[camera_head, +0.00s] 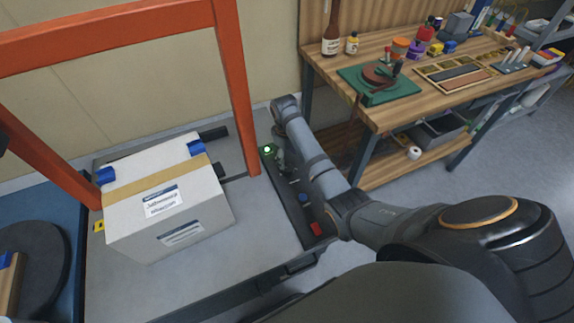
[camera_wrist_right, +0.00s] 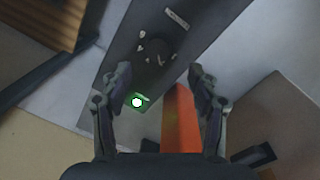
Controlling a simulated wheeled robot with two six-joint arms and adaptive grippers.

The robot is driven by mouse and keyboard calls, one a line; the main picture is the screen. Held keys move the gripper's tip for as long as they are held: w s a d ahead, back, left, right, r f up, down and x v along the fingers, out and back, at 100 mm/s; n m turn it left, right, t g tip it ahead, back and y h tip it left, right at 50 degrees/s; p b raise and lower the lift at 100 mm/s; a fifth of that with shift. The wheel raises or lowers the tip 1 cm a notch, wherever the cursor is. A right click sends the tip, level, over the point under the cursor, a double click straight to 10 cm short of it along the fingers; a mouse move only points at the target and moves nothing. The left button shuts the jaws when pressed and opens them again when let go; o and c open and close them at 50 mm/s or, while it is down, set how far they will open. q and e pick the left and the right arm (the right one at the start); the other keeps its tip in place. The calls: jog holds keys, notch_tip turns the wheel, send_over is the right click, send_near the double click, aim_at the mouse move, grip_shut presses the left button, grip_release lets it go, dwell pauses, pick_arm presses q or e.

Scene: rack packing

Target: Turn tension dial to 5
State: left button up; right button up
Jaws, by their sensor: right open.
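The dark control panel (camera_head: 294,208) runs along the right side of the machine bed. In the right wrist view, the dark round dial (camera_wrist_right: 158,48) sits on the panel with pale marks around it and a pale label (camera_wrist_right: 177,20) above it. Its setting is too blurred to read. My right gripper (camera_wrist_right: 159,74) is open and empty, pointing down at the panel, with the dial just beyond and between its fingertips. In the head view, my right gripper (camera_head: 281,160) is over the panel's far end and partly hides it. My left gripper is not in view.
An orange frame (camera_head: 235,85) rises close to the gripper. A taped carton (camera_head: 160,215) stands left; a wooden workbench (camera_head: 440,105) stands right.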

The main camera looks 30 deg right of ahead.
aim_at(288, 168)
jog(key=f, duration=0.4)
jog(key=shift+w+d+f, duration=0.1)
jog(key=shift+w+f, duration=0.2)
jog(key=shift+w, duration=0.05)
notch_tip(288, 168, down, 2)
jog(key=shift+d+f+b, duration=0.1)
jog(key=shift+b, duration=0.25)
jog(key=shift+f, duration=0.35)
jog(key=shift+c, duration=0.8)
jog(key=c, duration=0.9)
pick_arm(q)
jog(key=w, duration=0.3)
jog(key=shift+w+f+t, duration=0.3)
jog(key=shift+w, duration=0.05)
pick_arm(e)
jog(key=shift+c, duration=0.6)
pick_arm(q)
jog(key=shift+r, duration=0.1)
